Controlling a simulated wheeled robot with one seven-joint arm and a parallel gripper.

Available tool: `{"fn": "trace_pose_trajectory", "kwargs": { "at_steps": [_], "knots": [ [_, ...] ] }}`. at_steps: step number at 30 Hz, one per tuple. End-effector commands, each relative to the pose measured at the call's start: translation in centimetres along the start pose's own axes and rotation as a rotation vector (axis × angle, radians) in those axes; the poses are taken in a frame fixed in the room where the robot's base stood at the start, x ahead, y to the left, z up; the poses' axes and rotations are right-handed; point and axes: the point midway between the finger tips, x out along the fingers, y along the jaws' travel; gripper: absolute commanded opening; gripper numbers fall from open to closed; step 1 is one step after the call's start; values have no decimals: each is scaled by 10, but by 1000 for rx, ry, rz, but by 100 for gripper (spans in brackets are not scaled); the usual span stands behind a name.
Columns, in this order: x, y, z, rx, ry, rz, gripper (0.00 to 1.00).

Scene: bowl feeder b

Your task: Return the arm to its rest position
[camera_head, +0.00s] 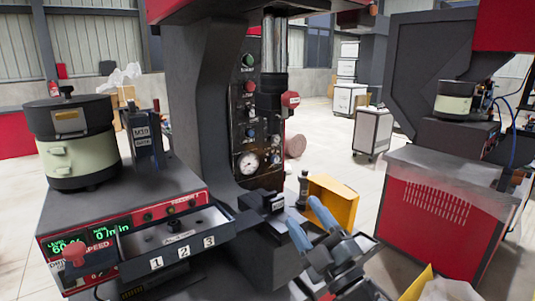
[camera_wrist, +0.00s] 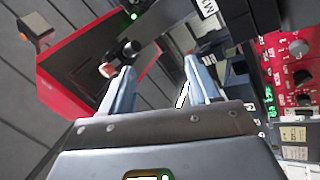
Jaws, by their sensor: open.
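My gripper (camera_head: 310,226) shows at the lower middle of the head view, in front of the dark press machine (camera_head: 215,100). Its two blue-grey fingers are spread apart with nothing between them. The fingers also show from behind in the wrist view (camera_wrist: 157,85), again apart and empty. Part of my arm shows below the gripper at the bottom of the head view.
A bowl feeder (camera_head: 80,155) stands at left on a red and grey control box (camera_head: 150,218) with slots numbered 1, 2, 3. A yellow bin (camera_head: 335,200) stands just behind my gripper. A red machine cabinet (camera_head: 430,215) is at right, with open floor between.

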Motion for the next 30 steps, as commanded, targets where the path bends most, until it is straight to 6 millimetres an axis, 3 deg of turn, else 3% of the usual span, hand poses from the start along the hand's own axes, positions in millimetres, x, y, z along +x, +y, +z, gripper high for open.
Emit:
{"fn": "trace_pose_trajectory", "kwargs": {
  "at_steps": [6, 16, 23, 30],
  "knots": [
    [-69, -27, -30, 266, -116, 81, 61],
    [-191, -48, -65, 580, -327, 159, 61],
    [-284, -47, -90, 739, -488, 181, 61],
    [-377, -27, -118, 855, -657, 174, 61]
  ]
}}
